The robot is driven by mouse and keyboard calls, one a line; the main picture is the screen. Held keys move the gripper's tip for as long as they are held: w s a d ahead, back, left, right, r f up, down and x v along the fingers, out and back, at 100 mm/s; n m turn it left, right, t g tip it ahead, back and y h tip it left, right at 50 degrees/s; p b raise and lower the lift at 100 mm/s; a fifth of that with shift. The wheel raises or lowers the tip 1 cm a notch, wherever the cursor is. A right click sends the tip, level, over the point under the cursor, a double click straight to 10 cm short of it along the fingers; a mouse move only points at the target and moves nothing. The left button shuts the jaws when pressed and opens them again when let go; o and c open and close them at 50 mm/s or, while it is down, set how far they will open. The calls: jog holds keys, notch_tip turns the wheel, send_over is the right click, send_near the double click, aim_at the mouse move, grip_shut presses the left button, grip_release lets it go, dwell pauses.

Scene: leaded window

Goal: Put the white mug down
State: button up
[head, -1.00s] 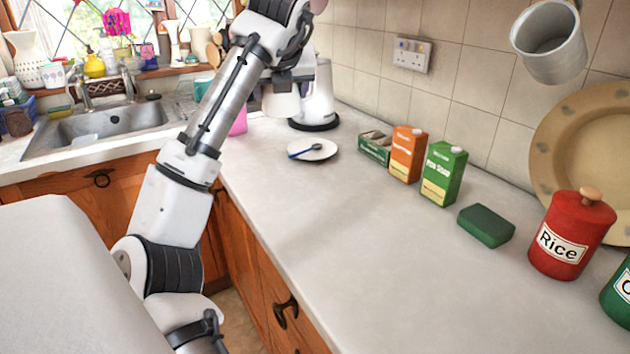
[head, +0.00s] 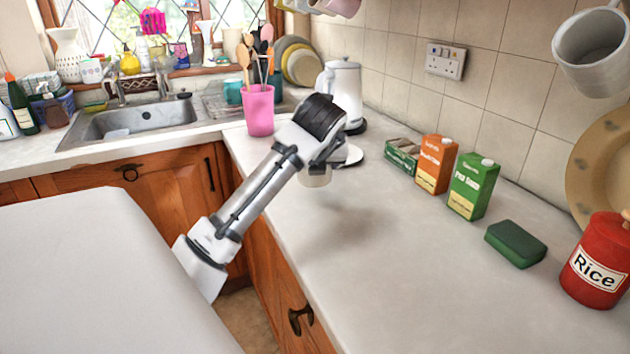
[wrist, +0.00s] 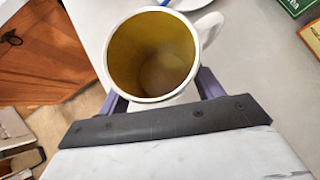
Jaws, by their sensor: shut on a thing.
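The white mug (head: 316,177) hangs under my gripper (head: 322,160) in the head view, mostly hidden by my wrist. It appears to be above the counter (head: 400,265) near its left edge, with a soft shadow on the worktop to its right. In the wrist view the mug (wrist: 152,52) shows its open mouth and yellowish inside, with its handle (wrist: 209,27) at the upper right. My gripper's purple fingers (wrist: 163,97) are on either side of the mug, shut on it.
A white plate (head: 351,155) lies behind the mug, with a pink utensil pot (head: 259,112) and white kettle (head: 345,85) nearby. Cartons (head: 473,185), a green sponge (head: 515,243) and a red Rice canister (head: 598,265) line the right. The counter's middle is clear.

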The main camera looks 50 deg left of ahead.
aim_at(315, 178)
jog(key=shift+f, duration=2.15)
jog(key=shift+f, duration=0.1)
jog(key=o, duration=1.9)
jog(key=shift+d, duration=0.1)
jog(key=v, duration=1.2)
jog(key=shift+s+b, duration=0.1)
jog(key=shift+b, duration=0.3)
